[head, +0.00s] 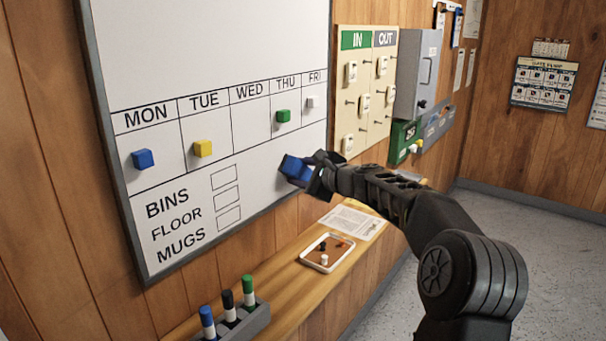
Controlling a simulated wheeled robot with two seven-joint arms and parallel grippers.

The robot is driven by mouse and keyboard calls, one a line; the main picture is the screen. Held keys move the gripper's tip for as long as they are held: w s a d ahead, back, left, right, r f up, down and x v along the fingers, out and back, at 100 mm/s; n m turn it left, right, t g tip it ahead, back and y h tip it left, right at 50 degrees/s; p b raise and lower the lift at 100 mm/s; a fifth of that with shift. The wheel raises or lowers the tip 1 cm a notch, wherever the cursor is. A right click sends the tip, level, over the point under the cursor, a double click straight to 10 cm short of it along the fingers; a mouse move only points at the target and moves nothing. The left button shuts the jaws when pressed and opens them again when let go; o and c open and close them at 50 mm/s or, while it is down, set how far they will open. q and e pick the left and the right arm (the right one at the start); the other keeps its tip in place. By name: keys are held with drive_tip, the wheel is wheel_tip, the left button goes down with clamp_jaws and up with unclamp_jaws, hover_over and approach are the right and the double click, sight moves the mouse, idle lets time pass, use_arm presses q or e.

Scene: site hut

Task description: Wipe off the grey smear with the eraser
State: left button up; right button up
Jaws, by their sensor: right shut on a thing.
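The whiteboard (262,205) hangs on the wood wall, with a weekday grid and the words BINS, FLOOR and MUGS with boxes. My right gripper (309,172) is shut on a blue block that looks like the eraser (291,167). It holds the eraser at the lower right of the board, below the THU column. I cannot tell whether the eraser touches the board. I see no grey smear; the eraser and gripper cover part of the board there. My left gripper is not in view.
Blue (143,159), yellow (203,148), green (283,115) and white (313,101) magnets sit on the board. Below, a wooden ledge (285,300) bears a marker holder (248,322), a small tray (328,262) and a paper (352,222). An IN/OUT key board (345,100) hangs to the right.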

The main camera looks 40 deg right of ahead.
sight(294, 171)
drive_tip(key=shift+a, duration=0.1)
drive_tip(key=shift+s+a+f+b, duration=0.1)
drive_tip(key=shift+s+a+b, duration=0.15)
drive_tip(key=shift+a+b, duration=0.6)
drive_tip(key=shift+s+a, duration=0.25)
drive_tip(key=shift+a, duration=0.55)
drive_tip(key=shift+w+r+p, duration=0.1)
drive_tip(key=shift+r+p, duration=0.45)
drive_tip(key=shift+r, duration=0.35)
drive_tip(key=shift+w+d+p, duration=0.25)
drive_tip(key=shift+d, duration=0.65)
drive_tip(key=shift+w+d+p, duration=0.2)
drive_tip(key=shift+d, duration=0.65)
drive_tip(key=shift+f, duration=0.1)
